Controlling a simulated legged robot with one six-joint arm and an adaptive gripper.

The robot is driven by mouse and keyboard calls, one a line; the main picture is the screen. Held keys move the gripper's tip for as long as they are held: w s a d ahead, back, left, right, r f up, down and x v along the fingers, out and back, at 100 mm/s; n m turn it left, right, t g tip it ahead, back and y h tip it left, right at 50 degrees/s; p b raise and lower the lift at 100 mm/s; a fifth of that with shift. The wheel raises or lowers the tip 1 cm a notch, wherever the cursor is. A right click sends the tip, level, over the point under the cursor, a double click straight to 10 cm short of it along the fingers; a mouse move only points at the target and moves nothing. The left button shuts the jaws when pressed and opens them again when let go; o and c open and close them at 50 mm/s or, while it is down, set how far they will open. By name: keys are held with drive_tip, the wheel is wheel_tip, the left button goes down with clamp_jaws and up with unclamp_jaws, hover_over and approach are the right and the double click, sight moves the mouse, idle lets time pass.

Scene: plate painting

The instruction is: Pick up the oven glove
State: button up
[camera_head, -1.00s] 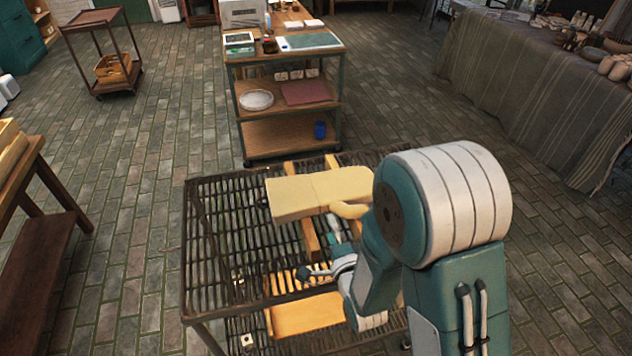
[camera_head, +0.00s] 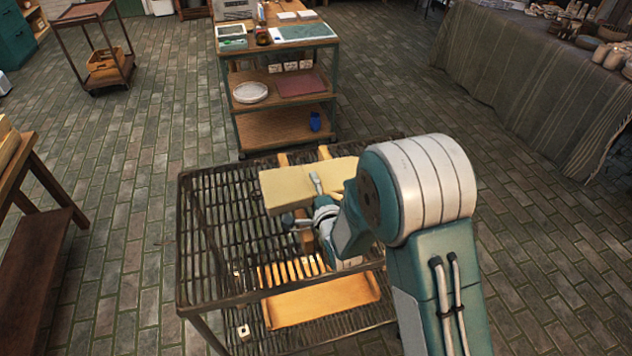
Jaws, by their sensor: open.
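The oven glove (camera_head: 287,187) is pale yellow and lies flat across the top of a dark metal rack, over wooden bars. My gripper (camera_head: 303,201) is open at the glove's near edge. One finger shows against the glove's surface and the other stands just in front of the near edge, to the left. I cannot tell whether the fingers touch the glove. My arm hides the glove's right part and its thumb.
The slatted metal rack (camera_head: 190,262) has a wooden tray (camera_head: 325,301) on its lower level. A shelved cart (camera_head: 283,126) stands behind it. A wooden table (camera_head: 36,205) is at left and a cloth-covered table (camera_head: 520,90) at right. The brick floor between is open.

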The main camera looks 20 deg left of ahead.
drive_tip(key=shift+d, duration=0.3)
drive_tip(key=shift+c, duration=0.9)
drive_tip(key=shift+a, duration=0.2)
clamp_jaws()
drive_tip(key=shift+a+f, duration=0.1)
drive_tip(key=shift+a, duration=0.1)
